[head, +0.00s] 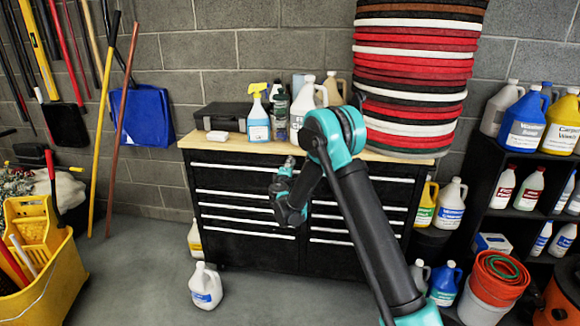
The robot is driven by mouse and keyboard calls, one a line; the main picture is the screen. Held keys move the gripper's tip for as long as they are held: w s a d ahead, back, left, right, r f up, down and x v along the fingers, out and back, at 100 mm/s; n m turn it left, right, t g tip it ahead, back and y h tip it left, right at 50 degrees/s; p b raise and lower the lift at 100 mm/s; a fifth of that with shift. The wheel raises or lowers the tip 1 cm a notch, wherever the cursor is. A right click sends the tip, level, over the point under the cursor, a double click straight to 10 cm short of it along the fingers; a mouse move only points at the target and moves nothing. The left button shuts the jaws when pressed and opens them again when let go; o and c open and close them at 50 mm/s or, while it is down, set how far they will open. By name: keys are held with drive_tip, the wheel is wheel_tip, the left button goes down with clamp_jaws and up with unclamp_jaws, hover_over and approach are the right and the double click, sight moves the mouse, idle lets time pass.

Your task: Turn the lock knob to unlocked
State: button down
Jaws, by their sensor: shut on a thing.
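The black tool cabinet (235,205) with a light wood top (215,142) stands against the wall. It has two columns of drawers with pale horizontal handles. My gripper (289,162) is at the upper middle of the cabinet's front, just below the wood top. It is small in the view and points at the cabinet, shut on the lock knob. The knob itself is hidden behind my gripper and wrist, so its turn position cannot be seen.
Spray bottle (258,115), jugs, a black case (222,117) and a tall stack of round pads (415,70) stand on the cabinet. A white jug (205,286) is on the floor. A yellow mop bucket (40,270) is left; shelves (497,222) are right.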

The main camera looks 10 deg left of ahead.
idle(0.3)
drive_tip(key=c, duration=1.2)
unclamp_jaws()
drive_tip(key=s, duration=0.8)
drive_tip(key=shift+a, duration=0.15)
